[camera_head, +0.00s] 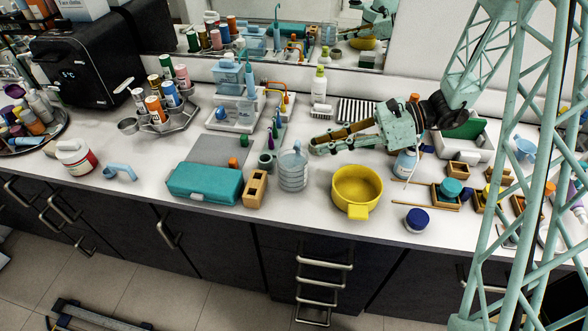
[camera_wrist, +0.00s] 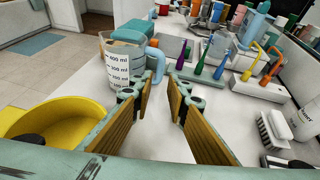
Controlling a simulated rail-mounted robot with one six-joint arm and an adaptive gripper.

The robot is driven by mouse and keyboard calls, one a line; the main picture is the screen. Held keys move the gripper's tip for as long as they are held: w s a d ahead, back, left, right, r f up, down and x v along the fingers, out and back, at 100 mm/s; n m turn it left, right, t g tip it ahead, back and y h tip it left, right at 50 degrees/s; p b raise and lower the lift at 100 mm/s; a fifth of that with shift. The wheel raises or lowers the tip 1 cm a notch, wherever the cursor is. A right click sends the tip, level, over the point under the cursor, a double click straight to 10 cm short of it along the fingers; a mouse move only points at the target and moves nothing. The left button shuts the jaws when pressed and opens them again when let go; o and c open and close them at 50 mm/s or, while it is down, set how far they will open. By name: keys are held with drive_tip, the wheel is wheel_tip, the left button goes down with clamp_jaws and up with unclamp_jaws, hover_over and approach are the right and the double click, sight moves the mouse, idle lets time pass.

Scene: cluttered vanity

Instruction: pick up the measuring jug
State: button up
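The measuring jug (camera_head: 293,172) is clear and stands upright on the counter, between a wooden block and a yellow pot. In the wrist view the jug (camera_wrist: 117,62) shows its millilitre scale and stands left of my fingers. My gripper (camera_head: 318,144) is above the counter, pointing left, just behind and to the right of the jug in the head view. In the wrist view my gripper (camera_wrist: 162,88) is open, with nothing between its wood-coloured finger pads. I see a gap between jug and fingers in the head view.
The yellow pot (camera_head: 357,187) stands right of the jug. The wooden block (camera_head: 256,189) and teal case (camera_head: 205,183) are on its left. A holder with coloured tools (camera_wrist: 202,62) lies beyond my fingers, and a brush (camera_wrist: 273,130) lies to the right.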

sight(303, 149)
drive_tip(key=shift+x, duration=1.05)
drive_tip(key=shift+a+r, duration=0.1)
drive_tip(key=shift+b+x, duration=0.7)
drive_tip(key=shift+x, duration=1.75)
drive_tip(key=shift+c, duration=0.3)
clamp_jaws()
